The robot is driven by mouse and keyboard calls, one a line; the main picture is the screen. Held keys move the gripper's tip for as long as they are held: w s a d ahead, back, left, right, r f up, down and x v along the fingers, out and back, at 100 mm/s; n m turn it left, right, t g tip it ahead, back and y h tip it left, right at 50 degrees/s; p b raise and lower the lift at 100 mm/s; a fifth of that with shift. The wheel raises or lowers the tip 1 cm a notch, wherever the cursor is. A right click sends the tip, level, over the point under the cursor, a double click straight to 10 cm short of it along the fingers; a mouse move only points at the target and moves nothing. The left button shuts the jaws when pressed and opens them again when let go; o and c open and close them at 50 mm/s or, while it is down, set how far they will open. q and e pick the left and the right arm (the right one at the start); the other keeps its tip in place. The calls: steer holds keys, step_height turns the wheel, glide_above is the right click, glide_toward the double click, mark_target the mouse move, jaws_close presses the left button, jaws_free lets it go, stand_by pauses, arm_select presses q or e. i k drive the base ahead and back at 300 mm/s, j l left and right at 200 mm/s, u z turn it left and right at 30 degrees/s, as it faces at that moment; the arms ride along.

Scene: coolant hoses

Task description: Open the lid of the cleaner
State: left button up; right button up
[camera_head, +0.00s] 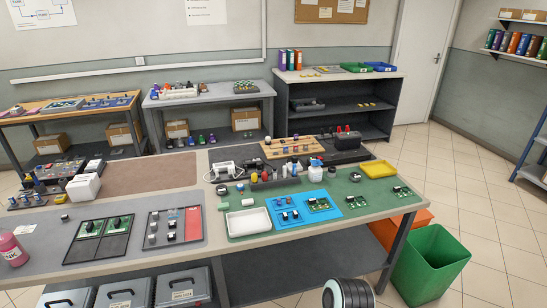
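No thing in view is clearly marked as the cleaner, and I cannot tell for sure which it is. A white box-shaped unit (84,187) stands at the left of the workbench; its lid cannot be made out at this size. A small white device (224,170) with a cable stands at the bench's middle. A white bottle with a blue cap (315,170) stands upright behind the blue mat. A pink bottle (12,250) stands at the left edge. Neither of my grippers is in view; a round black and white part at the bottom looks like mine.
The workbench (170,268) is crowded with boards, a white tray (248,222), a blue mat (292,222) and a yellow tray (378,169). A brown mat (150,175) is mostly bare. A green bin (430,264) stands at the bench's right end. Tiled floor is free at right.

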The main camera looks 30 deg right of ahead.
mark_target(316, 162)
steer(key=l+u, duration=0.8)
steer(key=l, duration=0.2)
steer(key=l+u, duration=0.1)
steer(key=l, duration=0.25)
steer(key=k+l+u, duration=0.15)
steer(key=l, duration=0.2)
steer(key=l+u, duration=0.1)
steer(key=l, duration=0.25)
steer(key=k+l, duration=0.1)
steer(key=l, duration=0.25)
steer(key=k+l+u, duration=0.1)
steer(key=l, duration=0.25)
steer(key=k+l, duration=0.15)
steer(key=l, duration=0.2)
